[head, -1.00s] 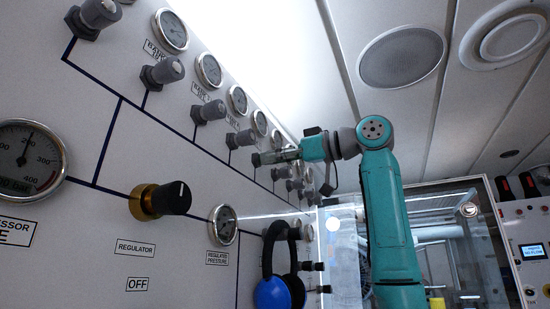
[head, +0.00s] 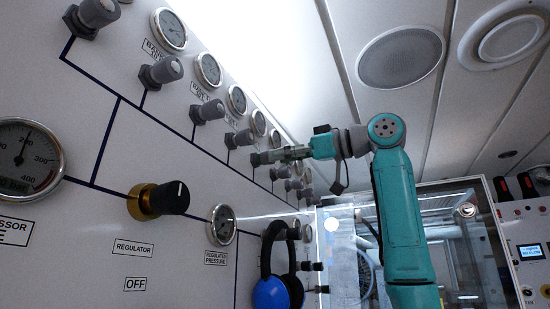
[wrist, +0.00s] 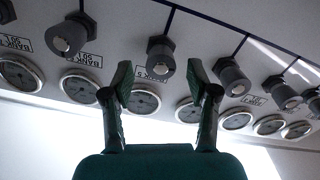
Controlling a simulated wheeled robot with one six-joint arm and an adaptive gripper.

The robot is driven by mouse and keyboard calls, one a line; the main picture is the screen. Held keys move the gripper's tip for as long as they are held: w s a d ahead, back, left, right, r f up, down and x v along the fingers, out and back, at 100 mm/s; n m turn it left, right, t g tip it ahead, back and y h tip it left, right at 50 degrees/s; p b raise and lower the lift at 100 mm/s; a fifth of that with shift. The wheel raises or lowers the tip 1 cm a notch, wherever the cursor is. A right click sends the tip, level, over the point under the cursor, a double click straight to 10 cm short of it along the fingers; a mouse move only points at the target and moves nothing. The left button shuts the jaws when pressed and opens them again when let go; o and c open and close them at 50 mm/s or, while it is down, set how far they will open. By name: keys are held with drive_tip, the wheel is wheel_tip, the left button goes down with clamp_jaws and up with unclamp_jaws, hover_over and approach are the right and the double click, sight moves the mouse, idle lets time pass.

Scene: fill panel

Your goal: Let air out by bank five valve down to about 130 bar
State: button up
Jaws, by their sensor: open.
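The bank five valve is a grey knob (wrist: 160,62) on the wall panel. The upside-down label beside it in the wrist view seems to read BANK 5. Its round gauge (wrist: 143,98) sits behind my fingers, its reading too small to tell. My gripper (wrist: 161,76) is open, its two fingers on either side of the knob in the picture and apart from it. In the head view my gripper (head: 283,155) stands just off the panel, its fingertips close to a grey valve knob (head: 260,159).
Neighbouring valve knobs (wrist: 232,80) and (wrist: 66,38) flank this one closely, with gauges along the row. A regulator knob (head: 160,199), a regulated pressure gauge (head: 223,224) and blue headphones (head: 276,270) are lower on the panel. Open air lies right of the panel.

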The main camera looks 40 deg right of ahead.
drive_tip(key=v, duration=0.9)
drive_tip(key=shift+s, duration=0.2)
drive_tip(key=shift+d, duration=0.1)
idle(1.6)
